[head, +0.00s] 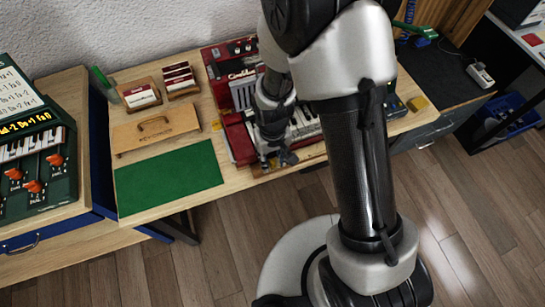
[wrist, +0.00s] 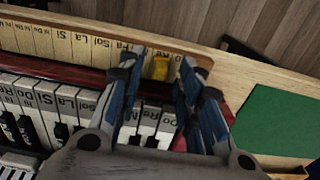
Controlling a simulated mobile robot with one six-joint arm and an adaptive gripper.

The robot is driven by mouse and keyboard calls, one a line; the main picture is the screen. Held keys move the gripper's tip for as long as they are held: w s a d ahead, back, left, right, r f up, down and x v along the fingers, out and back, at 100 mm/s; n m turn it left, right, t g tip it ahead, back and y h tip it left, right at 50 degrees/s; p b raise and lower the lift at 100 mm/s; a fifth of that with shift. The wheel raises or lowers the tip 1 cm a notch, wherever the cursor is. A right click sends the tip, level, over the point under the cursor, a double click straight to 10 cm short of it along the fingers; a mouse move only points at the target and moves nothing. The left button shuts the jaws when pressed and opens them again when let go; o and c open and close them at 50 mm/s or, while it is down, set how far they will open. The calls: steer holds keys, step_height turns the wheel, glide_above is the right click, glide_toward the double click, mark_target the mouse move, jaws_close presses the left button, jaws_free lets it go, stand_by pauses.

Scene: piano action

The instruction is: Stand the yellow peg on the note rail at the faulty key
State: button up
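The yellow peg (wrist: 160,68) is in the wrist view, at the pale wooden note rail (wrist: 78,45) printed with note names. My gripper (wrist: 162,65) has its two blue fingers spread, one on each side of the peg, with slight gaps showing. I cannot tell whether the peg's base touches the rail. The piano keys (wrist: 60,100), labelled with note names, run beside the rail, and the fingers hide some of them. In the head view my gripper (head: 282,158) is low at the front edge of the red keyboard (head: 240,140). The peg is not clear there.
A green console (head: 35,150) is at far left. The mat's surface is clear.

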step_height(320, 180, up, 12)
steer(key=p, duration=0.4)
step_height(320, 180, up, 14)
steer(key=r+m+t, duration=0.1)
steer(key=t, duration=0.1)
glide_above(273, 160)
steer(key=s+d, duration=0.3)
steer(key=d, duration=0.3)
steer(key=s+d+r+m+t, duration=0.2)
steer(key=s+d+r, duration=0.2)
steer(key=s+r, duration=0.5)
steer(key=shift+s+d+t, duration=0.3)
steer(key=shift+s+d, duration=0.05)
steer(key=shift+s, duration=0.5)
steer(key=shift+c, duration=0.3)
